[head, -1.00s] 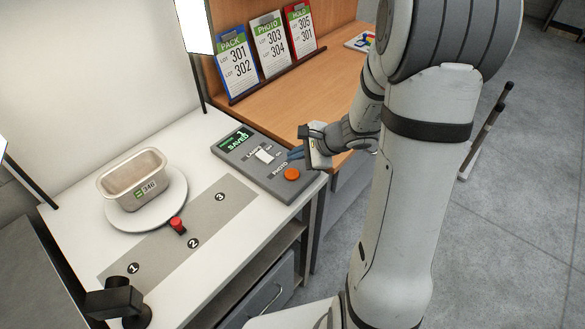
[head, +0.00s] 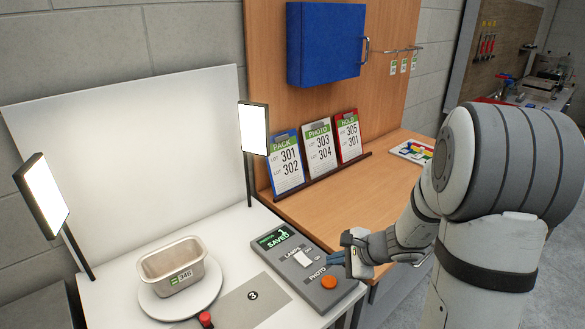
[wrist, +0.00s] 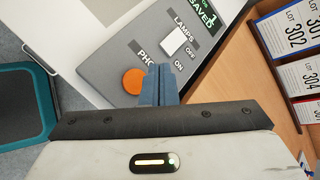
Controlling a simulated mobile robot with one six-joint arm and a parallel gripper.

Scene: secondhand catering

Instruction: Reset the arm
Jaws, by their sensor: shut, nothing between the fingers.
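My gripper (head: 337,258) is at the right side of the grey control box (head: 272,252), with its arm reaching in from the right. In the wrist view its blue fingers (wrist: 159,84) are together and hold nothing. They appear over the box's edge, close to the orange PHOTO button (wrist: 134,81); whether they touch the box is unclear. The button also shows in the head view (head: 328,282). The white lamps switch (head: 303,258) sits beside it, and the green display (head: 273,239) reads SAVED 1.
A metal loaf tin (head: 160,268) labelled 346 stands on a round white turntable (head: 205,291). Two lit lamp panels (head: 253,129) (head: 42,195) flank a white backdrop. Lot cards (head: 319,150) stand on the wooden bench (head: 388,176). A blue cabinet (head: 324,44) hangs above.

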